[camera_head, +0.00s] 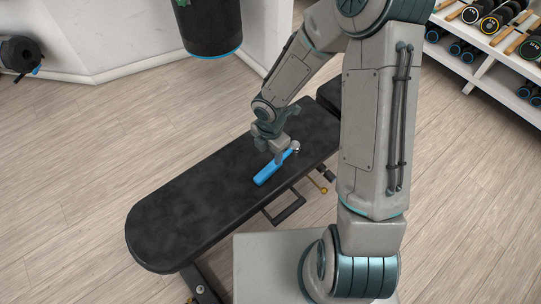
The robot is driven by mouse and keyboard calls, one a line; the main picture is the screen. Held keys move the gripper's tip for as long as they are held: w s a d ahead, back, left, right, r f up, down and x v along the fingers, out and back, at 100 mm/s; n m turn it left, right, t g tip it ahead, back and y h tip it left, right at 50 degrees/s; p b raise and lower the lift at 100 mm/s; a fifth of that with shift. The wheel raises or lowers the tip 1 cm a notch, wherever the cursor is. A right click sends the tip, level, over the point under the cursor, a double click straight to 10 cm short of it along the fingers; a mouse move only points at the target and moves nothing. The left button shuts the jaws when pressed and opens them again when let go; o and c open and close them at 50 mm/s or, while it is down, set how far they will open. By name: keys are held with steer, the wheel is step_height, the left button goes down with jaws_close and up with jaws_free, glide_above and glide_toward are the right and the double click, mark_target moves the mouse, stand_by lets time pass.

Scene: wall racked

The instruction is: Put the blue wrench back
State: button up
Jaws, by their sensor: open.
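The blue wrench (267,173) lies on the black padded bench (190,215), with its blue handle toward the lower left and its silver head (295,146) toward the upper right. My gripper (279,157) points down over the wrench near its head end. Its fingers are at or very close to the wrench, and I cannot tell whether they touch it. The gripper is open. Part of the wrench between handle and head is hidden behind the fingers.
A white rack (488,48) with dumbbells and rollers stands at the upper right. A black punching bag (208,25) hangs at the top. A dark round item (18,54) is at the left wall. Wooden floor (75,160) left of the bench is clear.

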steer(key=s+d+r+m+h+p, duration=0.1)
steer(key=s+d+r+m, duration=0.1)
steer(key=d+r+m, duration=0.45)
steer(key=s+d+r+m+h, duration=0.1)
steer(key=s+d+r+m, duration=0.15)
steer(key=r+m, duration=0.65)
steer(key=s+d+r+m+t+y, duration=0.2)
steer(key=s+d+r+m, duration=0.1)
steer(key=s+r+m, duration=0.65)
step_height(320, 180, up, 19)
steer(key=w+m+p, duration=0.1)
steer(key=p, duration=1.5)
steer(key=shift+w+a+f+t, duration=0.15)
steer(key=shift+w+a+t, duration=0.15)
steer(key=shift+t, duration=0.1)
